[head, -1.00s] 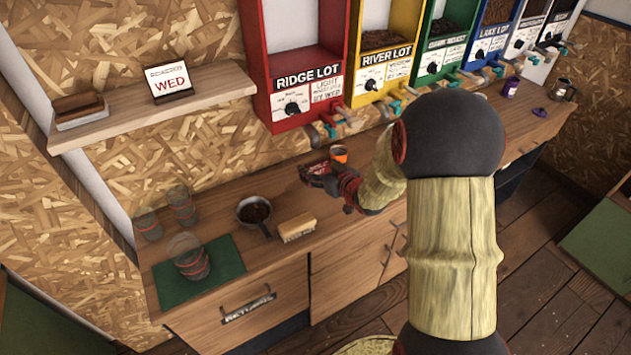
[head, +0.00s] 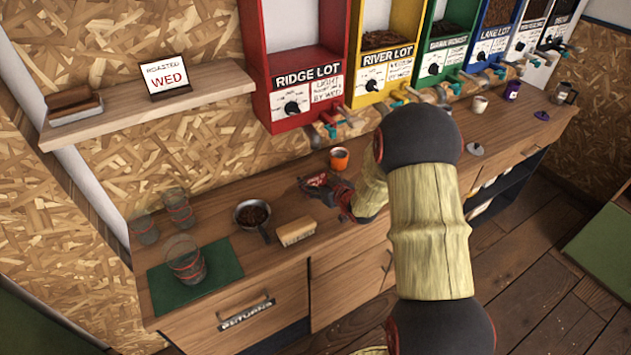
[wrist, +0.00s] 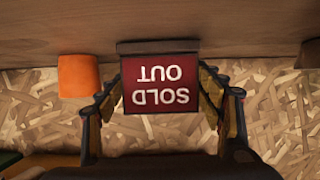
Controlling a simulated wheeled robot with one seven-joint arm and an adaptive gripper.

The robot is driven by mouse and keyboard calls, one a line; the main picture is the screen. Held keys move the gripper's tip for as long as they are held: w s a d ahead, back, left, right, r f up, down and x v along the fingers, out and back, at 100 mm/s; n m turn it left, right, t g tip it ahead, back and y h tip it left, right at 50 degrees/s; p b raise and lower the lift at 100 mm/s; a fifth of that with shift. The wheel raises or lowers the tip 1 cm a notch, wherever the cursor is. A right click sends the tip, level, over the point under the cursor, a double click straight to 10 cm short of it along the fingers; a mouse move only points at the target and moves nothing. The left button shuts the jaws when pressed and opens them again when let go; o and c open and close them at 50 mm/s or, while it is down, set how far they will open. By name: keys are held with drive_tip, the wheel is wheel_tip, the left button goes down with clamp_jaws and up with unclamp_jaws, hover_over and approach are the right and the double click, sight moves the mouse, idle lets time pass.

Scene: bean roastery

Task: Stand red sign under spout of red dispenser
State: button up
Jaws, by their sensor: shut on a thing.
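The red sign (wrist: 160,97) reads SOLD OUT and appears upside down in the wrist view, with a dark base strip along its top edge there. My gripper (wrist: 163,108) is shut on it, one finger at each side. In the head view my gripper (head: 318,184) is low over the counter, left of and nearer than the orange cup, with the sign small and partly hidden. I cannot tell whether the sign's base touches the counter. The red dispenser (head: 257,70), labelled RIDGE LOT, hangs on the wall. Its spout (head: 329,128) is above and behind my gripper.
The orange cup (head: 340,158) stands close behind my gripper; it also shows in the wrist view (wrist: 78,76). Glasses stand farther left, some on a green mat (head: 222,262).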

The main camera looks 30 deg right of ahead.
drive_tip(key=shift+f, duration=0.1)
drive_tip(key=o, duration=0.7)
drive_tip(key=shift+f, duration=0.1)
drive_tip(key=o, duration=0.4)
drive_tip(key=shift+o, duration=0.3)
